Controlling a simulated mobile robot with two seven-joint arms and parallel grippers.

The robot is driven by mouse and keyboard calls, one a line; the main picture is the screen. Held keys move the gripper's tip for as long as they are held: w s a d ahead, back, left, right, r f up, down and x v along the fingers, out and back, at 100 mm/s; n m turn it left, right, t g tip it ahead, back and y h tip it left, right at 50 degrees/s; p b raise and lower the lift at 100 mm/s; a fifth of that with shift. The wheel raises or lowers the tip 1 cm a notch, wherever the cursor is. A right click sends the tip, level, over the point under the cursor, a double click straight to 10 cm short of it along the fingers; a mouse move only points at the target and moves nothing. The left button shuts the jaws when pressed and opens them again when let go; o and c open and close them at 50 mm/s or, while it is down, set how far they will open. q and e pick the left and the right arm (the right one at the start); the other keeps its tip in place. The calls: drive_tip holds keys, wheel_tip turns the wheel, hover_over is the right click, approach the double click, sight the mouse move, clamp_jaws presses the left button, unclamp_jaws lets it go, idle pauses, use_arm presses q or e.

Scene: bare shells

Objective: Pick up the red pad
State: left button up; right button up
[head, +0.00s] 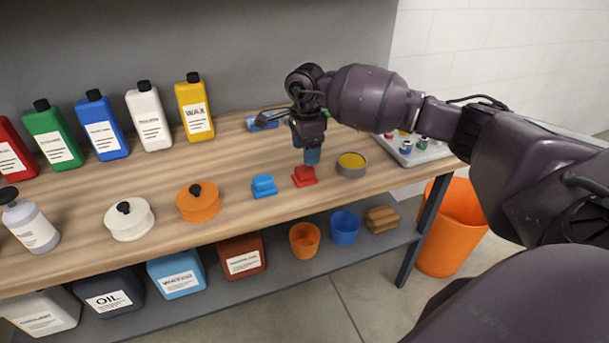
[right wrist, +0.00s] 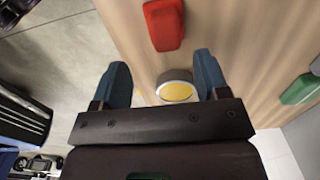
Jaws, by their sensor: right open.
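The red pad (head: 304,177) lies on the wooden bench near its front edge, a small block with a raised grip on top. In the right wrist view the red pad (right wrist: 165,24) is at the top, beyond my fingertips and not between them. My right gripper (head: 312,156) points down over the bench just above and behind the pad in the head view. In the right wrist view its two blue fingers (right wrist: 163,76) are spread wide with nothing held. I cannot tell from the head view whether it touches the pad. My left gripper is not in view.
A round tin with yellow contents (head: 351,165) stands right of the pad. A blue pad (head: 264,186) is to its left. A green piece (right wrist: 302,89) lies further back. Orange (head: 198,202) and white (head: 129,219) lidded pots stand left. Bottles line the back.

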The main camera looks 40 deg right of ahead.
sight(304, 167)
drive_tip(key=f, duration=0.7)
drive_tip(key=shift+w+f, duration=0.1)
drive_tip(key=shift+w, duration=0.3)
drive_tip(key=c, duration=1)
wheel_tip(304, 167, up, 20)
drive_tip(key=shift+r, duration=0.1)
